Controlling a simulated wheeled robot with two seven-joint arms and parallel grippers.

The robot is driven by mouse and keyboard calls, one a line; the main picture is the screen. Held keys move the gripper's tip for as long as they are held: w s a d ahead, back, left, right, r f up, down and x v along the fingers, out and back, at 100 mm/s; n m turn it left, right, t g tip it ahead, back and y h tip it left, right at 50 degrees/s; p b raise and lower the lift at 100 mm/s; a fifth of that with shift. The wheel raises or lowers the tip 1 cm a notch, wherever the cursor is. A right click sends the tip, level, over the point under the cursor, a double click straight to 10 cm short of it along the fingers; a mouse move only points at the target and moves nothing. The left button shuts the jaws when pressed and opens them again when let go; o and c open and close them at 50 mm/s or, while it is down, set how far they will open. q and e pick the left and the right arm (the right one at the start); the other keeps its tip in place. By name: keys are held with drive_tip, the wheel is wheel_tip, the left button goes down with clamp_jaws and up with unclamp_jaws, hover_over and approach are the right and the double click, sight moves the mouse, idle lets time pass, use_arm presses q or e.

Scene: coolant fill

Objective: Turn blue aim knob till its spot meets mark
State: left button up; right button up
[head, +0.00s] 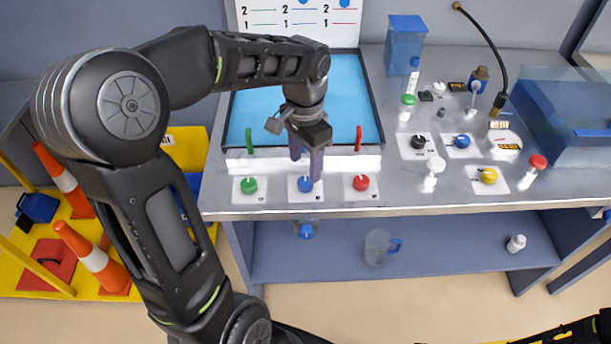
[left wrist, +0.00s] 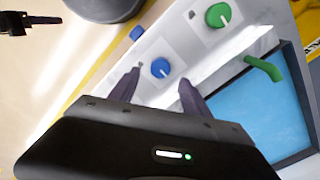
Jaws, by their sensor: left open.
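The blue knob (head: 305,184) sits on a white plate at the bench's front edge, between a green knob (head: 248,186) and a red knob (head: 361,182). In the left wrist view the blue knob (left wrist: 160,67) shows a white pointer line; I cannot clearly make out its mark on the plate. My left gripper (head: 306,166) points down over the knob, open. In the left wrist view its two fingers (left wrist: 158,88) stand apart, with the knob seen between and just beyond the tips. A dark part at the left wrist view's left edge may be my right gripper (left wrist: 28,20).
A blue basin (head: 345,95) lies behind the knobs. A green lever (head: 249,141) and a red lever (head: 358,138) stand at its front. Another blue knob (head: 462,141), black and yellow knobs and several small bottles stand at right. A jug (head: 378,246) is on the lower shelf.

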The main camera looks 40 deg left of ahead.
sight(305, 181)
use_arm(q)
wheel_tip(305, 181, down, 6)
drive_tip(key=shift+r, duration=0.1)
drive_tip(key=shift+c, duration=0.5)
clamp_jaws()
